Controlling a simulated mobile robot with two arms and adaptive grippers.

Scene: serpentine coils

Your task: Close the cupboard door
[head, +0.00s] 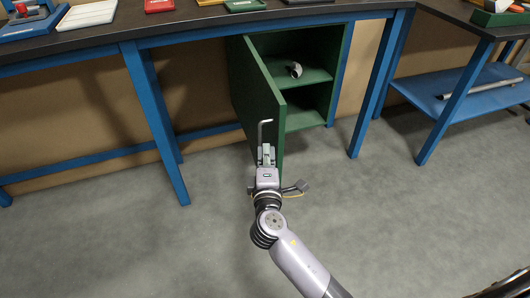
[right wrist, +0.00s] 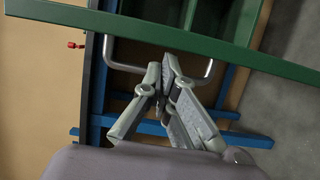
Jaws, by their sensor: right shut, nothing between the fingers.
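The green cupboard (head: 334,75) stands under the dark-topped bench. Its green door (head: 258,92) is swung wide open toward me. A silver bar handle (head: 261,131) is on the door's left-hand face. The door's edge (right wrist: 180,36) and the handle (right wrist: 123,67) also show in the right wrist view. My right gripper (head: 266,152) is at the handle, low by the door's free edge. In the right wrist view its fingertips (right wrist: 168,82) are together and appear to overlap the handle's bar; I cannot tell whether they touch it. My left gripper is not in view.
A small white and dark object (head: 296,70) lies on the cupboard's shelf. Blue bench legs (head: 164,130) stand left and right of the cupboard. Another bench with a blue lower shelf (head: 455,90) is at right. The grey floor in front is clear.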

